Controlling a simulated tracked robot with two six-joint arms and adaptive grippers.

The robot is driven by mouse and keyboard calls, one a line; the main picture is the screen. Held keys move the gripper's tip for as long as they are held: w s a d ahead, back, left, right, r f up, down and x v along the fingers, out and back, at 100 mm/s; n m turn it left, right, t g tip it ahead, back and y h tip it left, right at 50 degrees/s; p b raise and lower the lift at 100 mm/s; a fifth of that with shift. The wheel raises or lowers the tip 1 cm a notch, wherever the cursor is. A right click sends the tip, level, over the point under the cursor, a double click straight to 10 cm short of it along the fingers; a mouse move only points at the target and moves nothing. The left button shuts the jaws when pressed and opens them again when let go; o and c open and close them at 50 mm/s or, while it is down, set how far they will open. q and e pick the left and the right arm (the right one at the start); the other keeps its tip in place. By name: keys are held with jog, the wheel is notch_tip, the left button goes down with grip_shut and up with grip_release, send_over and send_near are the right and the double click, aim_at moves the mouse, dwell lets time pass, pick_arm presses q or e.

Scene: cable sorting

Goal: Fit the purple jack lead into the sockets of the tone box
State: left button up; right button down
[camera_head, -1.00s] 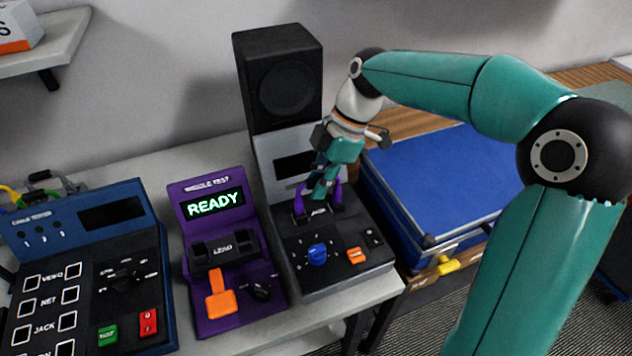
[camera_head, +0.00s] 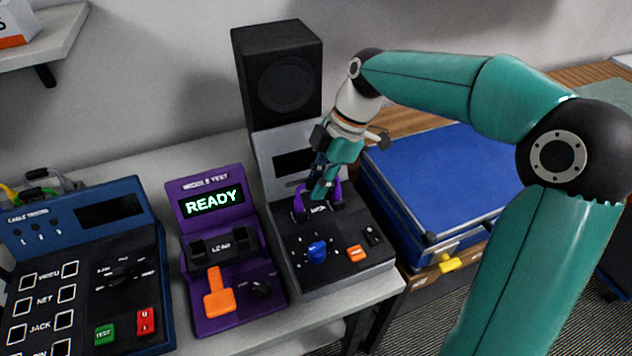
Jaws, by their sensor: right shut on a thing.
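The tone box (camera_head: 345,268) is a dark grey unit with a blue knob, an orange switch, a small dark screen and a tall black speaker behind it. My right gripper (camera_head: 322,192) is over its socket area, shut on the purple jack lead (camera_head: 336,190). The lead bends down on both sides of the fingers, its two ends at the black socket blocks either side of a white label. Whether the plugs are fully seated I cannot tell; the fingers hide the lead's middle. My left gripper is not in view.
Left of the tone box stands a purple tester (camera_head: 233,312) reading READY, with an orange lever. Further left is a blue cable tester (camera_head: 140,225) with coloured buttons. A blue case (camera_head: 440,185) lies to the right. Some bare grey bench (camera_head: 120,170) shows behind the testers.

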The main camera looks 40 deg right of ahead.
jog(key=shift+f+b, duration=0.45)
jog(key=shift+b, duration=0.05)
dwell(0.9)
jog(key=shift+c, duration=2.4)
grip_release()
jog(key=shift+r, duration=0.1)
jog(key=shift+r+p, duration=3.15)
jog(key=shift+r, duration=0.8)
